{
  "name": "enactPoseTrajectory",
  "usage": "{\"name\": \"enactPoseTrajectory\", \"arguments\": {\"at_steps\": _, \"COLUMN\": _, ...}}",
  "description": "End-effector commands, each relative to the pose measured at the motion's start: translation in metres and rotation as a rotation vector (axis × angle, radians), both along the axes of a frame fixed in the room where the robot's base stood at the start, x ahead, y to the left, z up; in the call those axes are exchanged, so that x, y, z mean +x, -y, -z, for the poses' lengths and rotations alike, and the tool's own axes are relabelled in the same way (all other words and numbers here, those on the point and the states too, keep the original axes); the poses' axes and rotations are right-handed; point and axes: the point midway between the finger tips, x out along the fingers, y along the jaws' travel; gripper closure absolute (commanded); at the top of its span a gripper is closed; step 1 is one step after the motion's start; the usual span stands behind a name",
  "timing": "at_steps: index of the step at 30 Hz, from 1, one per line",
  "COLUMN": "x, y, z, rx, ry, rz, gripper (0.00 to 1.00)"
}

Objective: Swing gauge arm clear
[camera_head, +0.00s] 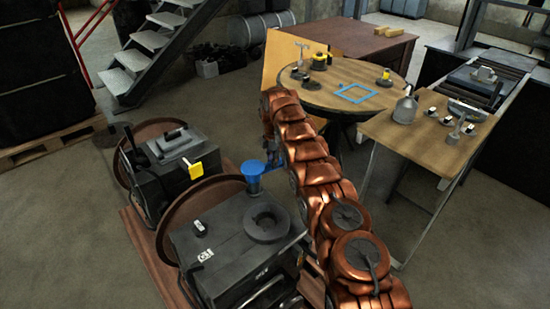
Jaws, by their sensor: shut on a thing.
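My copper-coloured arm reaches up from the bottom right, and its far end bends down behind its own links. The gripper is hidden there, so I cannot see its fingers or anything in them. A blue funnel-shaped part (252,174) shows just left of the arm, above the near dark engine block (215,240). More blue shows at the arm's edge; I cannot tell whether it joins the funnel-shaped part. I cannot pick out the gauge arm with certainty. A second dark machine (165,165) with a yellow tag (195,170) stands behind the near block.
A round wooden table (330,97) with a blue square frame (356,93) and small parts stands beyond the arm. A folding table (400,135) with a metal can (405,110) is at right. Stairs (150,45) and a pallet (50,145) are at left. Open floor lies between.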

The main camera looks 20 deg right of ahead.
Motion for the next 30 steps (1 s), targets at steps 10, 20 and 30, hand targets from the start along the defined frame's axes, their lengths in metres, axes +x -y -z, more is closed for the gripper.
{"name": "enactPoseTrajectory", "arguments": {"at_steps": 10, "x": 0.006, "y": -0.0065, "z": -0.0017, "rx": 0.0, "ry": 0.002, "rz": -0.065, "gripper": 1.0}}
{"name": "enactPoseTrajectory", "arguments": {"at_steps": 20, "x": 0.0065, "y": -0.0093, "z": 0.0002, "rx": 0.0, "ry": -0.001, "rz": -0.089, "gripper": 1.0}}
{"name": "enactPoseTrajectory", "arguments": {"at_steps": 30, "x": 0.0068, "y": -0.0094, "z": 0.0002, "rx": 0.0, "ry": -0.001, "rz": -0.09, "gripper": 1.0}}
